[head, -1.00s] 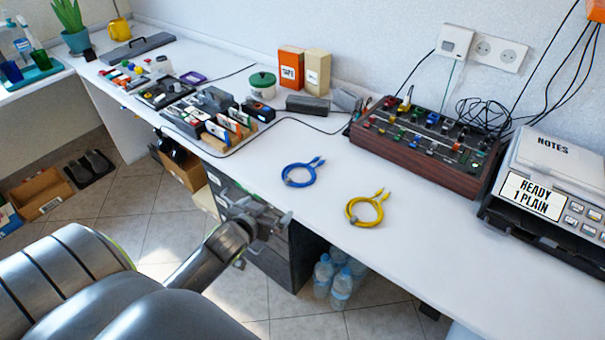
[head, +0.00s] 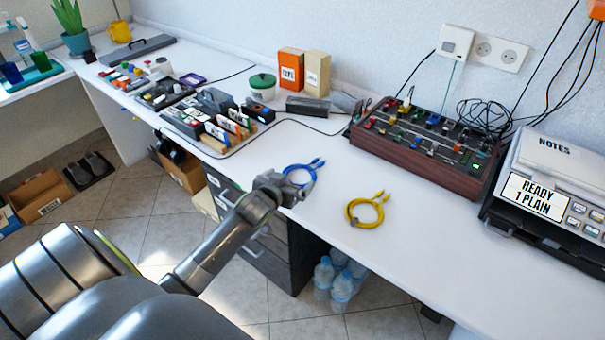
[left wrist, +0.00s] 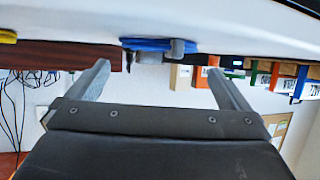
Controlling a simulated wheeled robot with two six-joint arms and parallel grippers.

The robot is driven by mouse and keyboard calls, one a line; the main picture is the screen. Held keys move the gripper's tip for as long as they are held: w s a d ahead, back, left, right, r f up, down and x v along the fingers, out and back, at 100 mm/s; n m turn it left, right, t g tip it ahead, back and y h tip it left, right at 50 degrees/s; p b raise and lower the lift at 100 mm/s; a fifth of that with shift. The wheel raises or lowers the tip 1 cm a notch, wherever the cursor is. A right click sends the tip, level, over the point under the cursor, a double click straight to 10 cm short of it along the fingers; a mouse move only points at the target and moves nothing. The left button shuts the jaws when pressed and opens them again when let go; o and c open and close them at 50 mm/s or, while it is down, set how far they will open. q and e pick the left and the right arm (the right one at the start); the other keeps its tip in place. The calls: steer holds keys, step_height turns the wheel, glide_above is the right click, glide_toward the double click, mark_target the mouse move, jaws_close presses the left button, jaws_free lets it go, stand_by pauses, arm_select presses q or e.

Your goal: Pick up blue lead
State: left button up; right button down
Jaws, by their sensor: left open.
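The blue lead (head: 301,173) lies coiled on the white desk near its front edge. My left gripper (head: 293,190) is at the desk's front edge, just in front of the coil and partly covering it. In the left wrist view the picture is upside down, and the blue lead (left wrist: 160,45) shows edge-on with a grey band, beyond the fingers. My left gripper (left wrist: 150,75) is open there, with nothing between its fingers. I cannot tell its exact gap to the lead. My right gripper is not in view.
A yellow lead (head: 366,210) lies coiled to the right. A wood-sided panel with knobs (head: 420,160) stands behind. A small dark case (head: 308,106) and two boxes (head: 303,68) stand further back. The desk (head: 450,240) is bare at front right.

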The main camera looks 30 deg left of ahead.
mark_target(303, 169)
arm_select(q)
steer(key=shift+x, duration=3)
steer(key=shift+d, duration=0.2)
steer(key=c, duration=0.7)
